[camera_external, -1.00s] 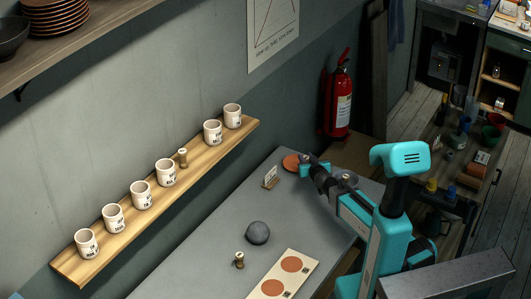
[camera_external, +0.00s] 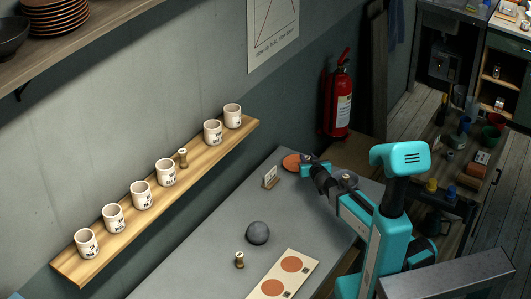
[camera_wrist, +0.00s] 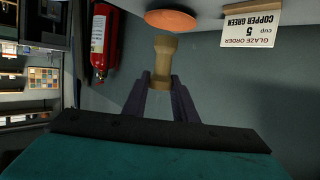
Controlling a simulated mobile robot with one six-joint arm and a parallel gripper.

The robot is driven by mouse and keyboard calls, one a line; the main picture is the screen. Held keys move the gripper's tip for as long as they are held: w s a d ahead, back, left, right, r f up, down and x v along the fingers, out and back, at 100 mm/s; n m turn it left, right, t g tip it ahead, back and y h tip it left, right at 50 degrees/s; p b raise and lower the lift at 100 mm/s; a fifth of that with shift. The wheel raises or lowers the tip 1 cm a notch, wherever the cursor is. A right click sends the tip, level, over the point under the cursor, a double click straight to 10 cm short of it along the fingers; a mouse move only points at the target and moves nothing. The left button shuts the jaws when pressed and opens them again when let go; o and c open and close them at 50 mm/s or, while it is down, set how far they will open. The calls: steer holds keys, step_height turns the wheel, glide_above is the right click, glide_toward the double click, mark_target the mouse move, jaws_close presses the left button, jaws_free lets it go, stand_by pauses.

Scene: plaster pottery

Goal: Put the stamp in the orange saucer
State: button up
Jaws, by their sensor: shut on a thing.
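In the wrist view, my gripper (camera_wrist: 161,82) is shut on a tan wooden stamp (camera_wrist: 165,58), with its flared end pointing out past the fingertips. The orange saucer (camera_wrist: 171,20) lies just beyond the stamp's end in that view; I cannot tell whether they touch. In the external view, the saucer (camera_external: 291,162) is at the far end of the grey table, and my gripper (camera_external: 305,168) is right beside it. The stamp between the fingers is hidden there.
A small card stand (camera_external: 270,177) reading copper green stands left of the saucer. A shelf (camera_external: 228,137) holds several cups.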

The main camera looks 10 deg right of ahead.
steer(key=shift+s+d+f+m+h, duration=0.15)
steer(key=shift+d+f+m+h, duration=0.2)
steer(key=shift+d, duration=0.25)
steer(key=d+m+h+b, duration=0.1)
steer(key=b, duration=0.1)
steer(key=d+f+m+h+b, duration=0.1)
steer(key=b, duration=0.1)
steer(key=s+d+m+g+h+b, duration=0.1)
steer(key=d+h+b, duration=0.1)
steer(key=b, duration=0.1)
steer(key=shift+d+f, duration=0.1)
steer(key=shift+f, duration=0.15)
steer(key=shift+f+m+h+b, duration=0.1)
steer(key=shift+m+h+b, duration=0.15)
steer(key=shift+b, duration=0.8)
steer(key=shift+s+a+b, duration=0.1)
steer(key=shift+a+b, duration=0.1)
steer(key=shift+b, duration=0.3)
steer(key=shift+a+f+b, duration=0.35)
steer(key=shift+a+b, duration=0.55)
steer(key=shift+b, duration=1.2)
steer(key=shift+a+f+b, duration=0.3)
steer(key=shift+a+b, duration=0.6)
steer(key=shift+b, duration=1.2)
